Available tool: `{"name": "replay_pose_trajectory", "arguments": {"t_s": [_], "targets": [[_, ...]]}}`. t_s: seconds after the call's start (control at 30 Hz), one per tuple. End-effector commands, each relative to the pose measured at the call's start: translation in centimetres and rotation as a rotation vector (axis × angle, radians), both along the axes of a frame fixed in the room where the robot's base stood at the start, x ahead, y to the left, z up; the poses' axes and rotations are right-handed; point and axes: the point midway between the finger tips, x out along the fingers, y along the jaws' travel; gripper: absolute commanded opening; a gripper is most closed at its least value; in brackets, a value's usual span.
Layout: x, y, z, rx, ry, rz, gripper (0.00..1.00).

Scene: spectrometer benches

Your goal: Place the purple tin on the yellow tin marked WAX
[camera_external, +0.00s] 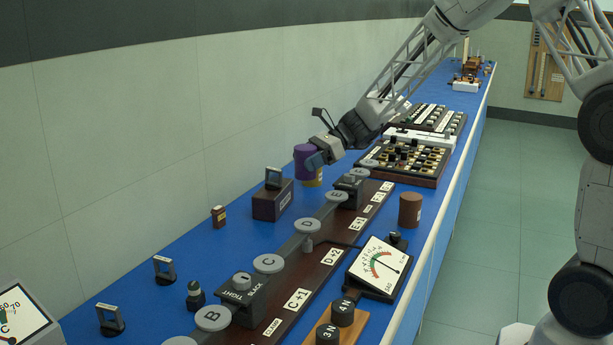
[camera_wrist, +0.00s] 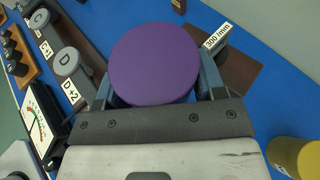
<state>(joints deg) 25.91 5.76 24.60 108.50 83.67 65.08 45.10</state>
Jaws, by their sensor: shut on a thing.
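The purple tin (camera_external: 304,152) is held upright between the blue fingers of my gripper (camera_external: 315,160), above the blue bench. In the wrist view, the round purple lid (camera_wrist: 155,63) fills the space between the fingers of my gripper (camera_wrist: 158,82). The yellow tin (camera_external: 315,182) shows only in part below and behind the purple tin in the external view. In the wrist view, the yellow tin (camera_wrist: 298,155) stands at the lower right, apart from the purple tin and cut by the frame edge. Its marking cannot be read.
A dark brown box (camera_external: 272,204) with a small framed piece on top stands nearby. A rail with lettered grey discs (camera_external: 307,226) runs along the bench. A brown cylinder (camera_external: 410,210), a meter (camera_external: 379,267) and a board of pieces (camera_external: 408,160) stand right. Blue bench by the wall is fairly clear.

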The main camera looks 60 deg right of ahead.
Motion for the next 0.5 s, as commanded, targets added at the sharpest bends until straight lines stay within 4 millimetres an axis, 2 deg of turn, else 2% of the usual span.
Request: {"name": "replay_pose_trajectory", "arguments": {"t_s": [0.03,0.2,0.5], "targets": [[-0.5,-1.4,0.1,0.000,0.000,-0.022,0.33],[-1.9,-5.5,0.3,0.000,0.000,-0.087,0.33],[-4.8,-11.8,0.7,-0.001,-0.001,-0.192,0.33]]}}
